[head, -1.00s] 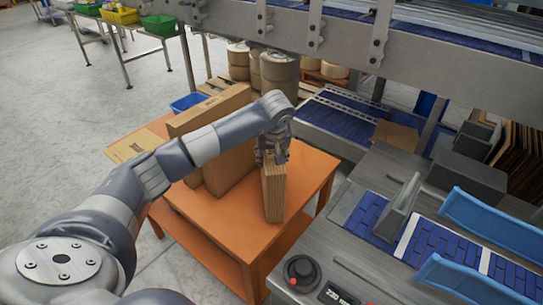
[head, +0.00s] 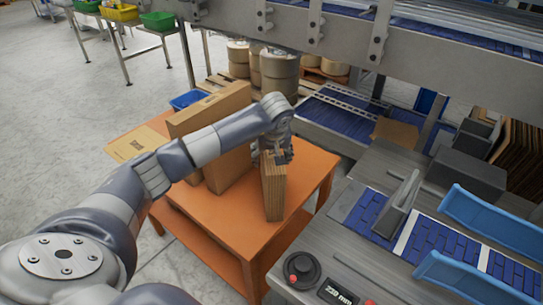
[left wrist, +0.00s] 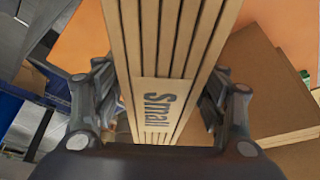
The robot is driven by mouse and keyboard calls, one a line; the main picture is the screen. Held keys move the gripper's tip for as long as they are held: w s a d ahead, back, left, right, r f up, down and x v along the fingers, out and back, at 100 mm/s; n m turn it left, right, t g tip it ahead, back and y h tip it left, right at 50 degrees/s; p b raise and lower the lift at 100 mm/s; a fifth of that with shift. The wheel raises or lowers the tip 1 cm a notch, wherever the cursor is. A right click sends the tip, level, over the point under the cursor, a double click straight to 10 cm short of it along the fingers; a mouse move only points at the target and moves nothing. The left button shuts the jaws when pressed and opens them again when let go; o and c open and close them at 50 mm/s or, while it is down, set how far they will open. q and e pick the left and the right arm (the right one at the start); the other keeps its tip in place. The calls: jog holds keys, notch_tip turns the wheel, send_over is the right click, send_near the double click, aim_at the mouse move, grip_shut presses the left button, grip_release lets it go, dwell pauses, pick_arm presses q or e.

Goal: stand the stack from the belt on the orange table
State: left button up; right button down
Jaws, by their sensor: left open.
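The stack (head: 273,192) is several flat brown cardboard pieces standing upright on edge on the orange table (head: 300,190). In the left wrist view the stack (left wrist: 165,60) shows its layered edges and the word "Small". My left gripper (head: 273,157) is over the top of the stack, its fingers on either side. The gripper (left wrist: 160,105) is open, and a gap shows at its right finger; the left finger is very close to the stack. My right gripper is not in view.
Larger brown cartons (head: 225,140) stand on the table left of the stack, with a flat cardboard piece (head: 138,143) at its far left. The machine with the blue belt (head: 375,215) and blue guides (head: 490,225) is to the right. The table's front right is clear.

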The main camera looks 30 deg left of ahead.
pick_arm(q)
jog(key=shift+r, duration=0.45)
jog(key=b+v, duration=0.1)
jog(key=v, duration=1)
jog(key=shift+s+r+b, duration=0.1)
jog(key=shift+b, duration=0.3)
